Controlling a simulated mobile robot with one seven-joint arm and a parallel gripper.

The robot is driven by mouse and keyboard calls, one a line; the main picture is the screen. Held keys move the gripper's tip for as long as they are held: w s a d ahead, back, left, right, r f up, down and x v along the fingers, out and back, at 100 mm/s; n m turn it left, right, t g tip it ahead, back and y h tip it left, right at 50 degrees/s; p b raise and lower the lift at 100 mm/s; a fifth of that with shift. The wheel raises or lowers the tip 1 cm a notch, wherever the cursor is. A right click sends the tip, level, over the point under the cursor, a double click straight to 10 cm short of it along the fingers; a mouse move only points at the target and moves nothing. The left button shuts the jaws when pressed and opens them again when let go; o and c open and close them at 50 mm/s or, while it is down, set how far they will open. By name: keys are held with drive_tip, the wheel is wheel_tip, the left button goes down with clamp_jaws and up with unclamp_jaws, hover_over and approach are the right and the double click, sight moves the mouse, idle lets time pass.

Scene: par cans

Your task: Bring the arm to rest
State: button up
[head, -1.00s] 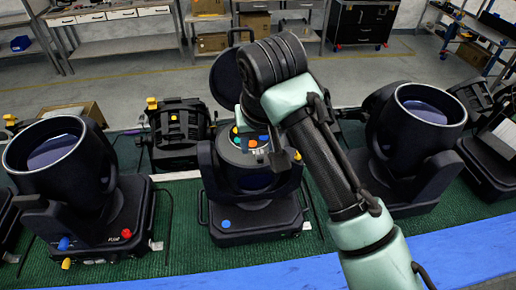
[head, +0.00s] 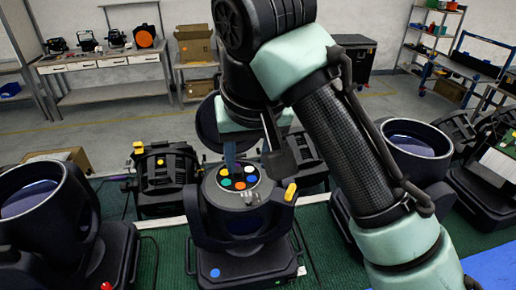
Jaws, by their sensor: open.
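My arm reaches in from the lower right of the head view and bends down at the top centre. My gripper (head: 250,152) hangs above the middle lamp's round disc of coloured filters (head: 238,181). Its jaws are apart and I see nothing held between them. The middle lamp (head: 240,225) is dark and stands upright on the green mat, with its round cover (head: 207,128) raised behind. The arm hides part of that cover and of the lamp on the right.
A dark lamp stands on the left (head: 38,215) and another on the right (head: 418,150), partly behind my arm. Smaller fixtures (head: 165,180) stand behind. The green mat (head: 165,250) has bare strips between lamps. A workbench (head: 105,65) and shelves line the back.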

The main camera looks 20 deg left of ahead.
drive_tip(key=w+a+r+t+y+b, duration=0.3)
drive_tip(key=a+r+t+y, duration=0.35)
drive_tip(key=r, duration=0.25)
drive_tip(key=d+r+t+y, duration=0.1)
drive_tip(key=d+r+t, duration=0.5)
drive_tip(key=r+t, duration=0.15)
drive_tip(key=s+d+r+m+t+h+b, duration=0.1)
drive_tip(key=s+d+r+m+t+h, duration=0.2)
drive_tip(key=d, duration=0.5)
drive_tip(key=s+d+r+m+t+h+b, duration=0.1)
drive_tip(key=s+d+r+m+t+h, duration=0.2)
drive_tip(key=s+d+t+h, duration=0.3)
drive_tip(key=shift+s+d+r+m+t+h+b, duration=0.3)
drive_tip(key=shift+s+d+r+m+h, duration=0.25)
drive_tip(key=shift+d, duration=0.55)
drive_tip(key=shift+f, duration=0.1)
